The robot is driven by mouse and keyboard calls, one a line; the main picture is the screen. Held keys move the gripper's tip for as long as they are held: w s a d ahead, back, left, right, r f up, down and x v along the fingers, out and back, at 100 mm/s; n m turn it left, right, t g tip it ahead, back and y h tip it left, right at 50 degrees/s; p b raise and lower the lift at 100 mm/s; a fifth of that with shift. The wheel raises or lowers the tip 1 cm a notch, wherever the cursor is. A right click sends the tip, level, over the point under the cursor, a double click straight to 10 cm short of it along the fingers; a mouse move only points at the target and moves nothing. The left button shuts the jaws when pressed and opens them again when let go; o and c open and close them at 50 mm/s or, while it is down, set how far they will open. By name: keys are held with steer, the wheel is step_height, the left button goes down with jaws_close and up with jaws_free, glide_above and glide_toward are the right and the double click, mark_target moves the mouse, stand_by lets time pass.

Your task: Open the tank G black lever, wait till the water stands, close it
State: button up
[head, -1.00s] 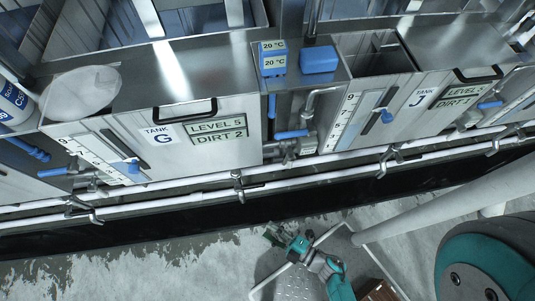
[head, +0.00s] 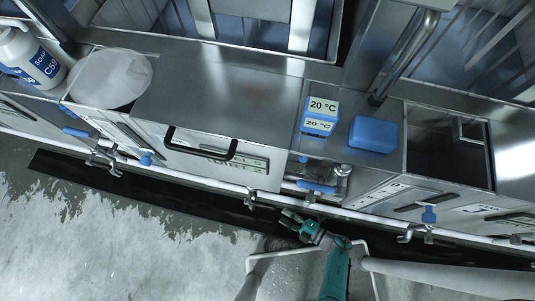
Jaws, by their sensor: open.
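Tank G (head: 215,92) is the closed steel tank left of centre, with a black bar handle (head: 200,152) on its upper front. Its front is steeply foreshortened and its sign is only partly readable. Pipe valves with small handles stand below it, one at the left (head: 101,157) and one below its right end (head: 250,200). I cannot tell which handle is the black lever, or its position. My gripper (head: 287,216) is open and appears empty, in front of the lower pipes, right of that second valve. Contact is unclear. The water inside is hidden by the lid.
A blue display reading 20 °C (head: 319,116) and a blue box (head: 373,135) sit right of tank G. An open tank (head: 448,150) is farther right. A blue-handled valve (head: 317,187) is close above my gripper. Wet concrete floor (head: 120,240) lies clear at left.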

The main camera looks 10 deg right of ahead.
mark_target(266, 206)
steer(key=shift+x, duration=4.7)
steer(key=shift+s+a, duration=0.1)
jaws_close()
